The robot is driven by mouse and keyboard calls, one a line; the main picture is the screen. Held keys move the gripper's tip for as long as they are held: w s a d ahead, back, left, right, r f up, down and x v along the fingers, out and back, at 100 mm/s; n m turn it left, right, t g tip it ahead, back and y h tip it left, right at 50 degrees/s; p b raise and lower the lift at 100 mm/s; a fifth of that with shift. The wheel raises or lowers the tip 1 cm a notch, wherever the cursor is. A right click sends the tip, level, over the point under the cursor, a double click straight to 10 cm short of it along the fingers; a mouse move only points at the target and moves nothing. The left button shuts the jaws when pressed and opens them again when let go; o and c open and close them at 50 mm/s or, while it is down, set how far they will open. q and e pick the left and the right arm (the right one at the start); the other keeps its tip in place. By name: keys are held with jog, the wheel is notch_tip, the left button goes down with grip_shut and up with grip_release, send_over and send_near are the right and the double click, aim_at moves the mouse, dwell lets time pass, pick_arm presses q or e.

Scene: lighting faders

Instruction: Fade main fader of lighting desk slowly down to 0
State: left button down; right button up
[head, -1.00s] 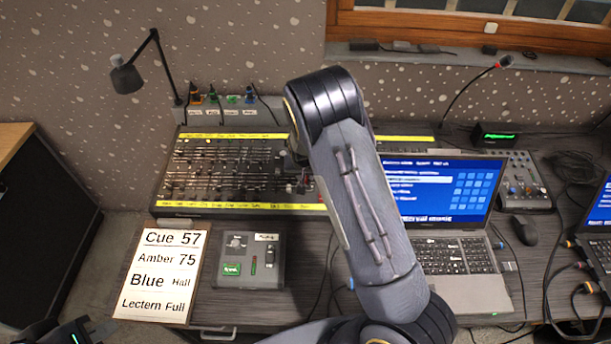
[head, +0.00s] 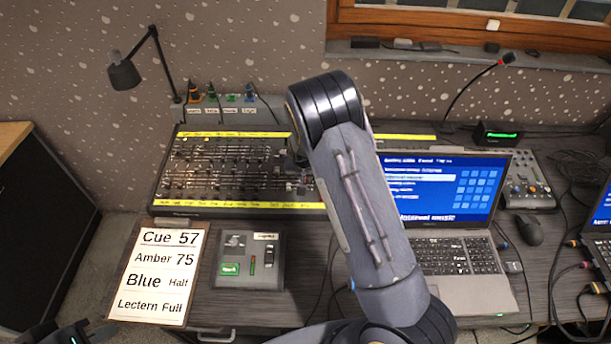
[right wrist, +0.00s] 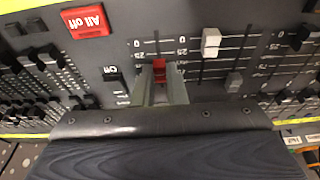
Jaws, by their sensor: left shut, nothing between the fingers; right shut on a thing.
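The lighting desk (head: 165,200) is a dark board with rows of faders and yellow strips, at the back of the table. In the right wrist view, a red fader cap (right wrist: 160,69) sits between the fingers of my right gripper (right wrist: 160,86), which is shut on it. The cap is a little below the 25 mark, with 0 at the top of the scale. In the head view my right arm hides much of that gripper. My left gripper (head: 68,334) is shut and empty at the bottom left edge, partly out of view.
A red All off button (right wrist: 86,20) and a dark Off button (right wrist: 112,73) lie near the gripped fader. A white fader cap (right wrist: 211,40) is to its right. A cue card (head: 157,272), a small control box (head: 250,282) and a laptop (head: 470,293) are in front.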

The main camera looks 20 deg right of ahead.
jog(key=shift+s+a+f, duration=0.1)
jog(key=shift+s+a, duration=0.25)
jog(key=shift+s, duration=0.4)
jog(key=shift+s+a+f, duration=0.1)
jog(key=shift+s+a, duration=0.25)
jog(key=shift+s, duration=0.35)
jog(key=o, duration=0.4)
jog(key=shift+r, duration=0.15)
jog(key=shift+r+p, duration=0.8)
jog(key=shift+r, duration=0.4)
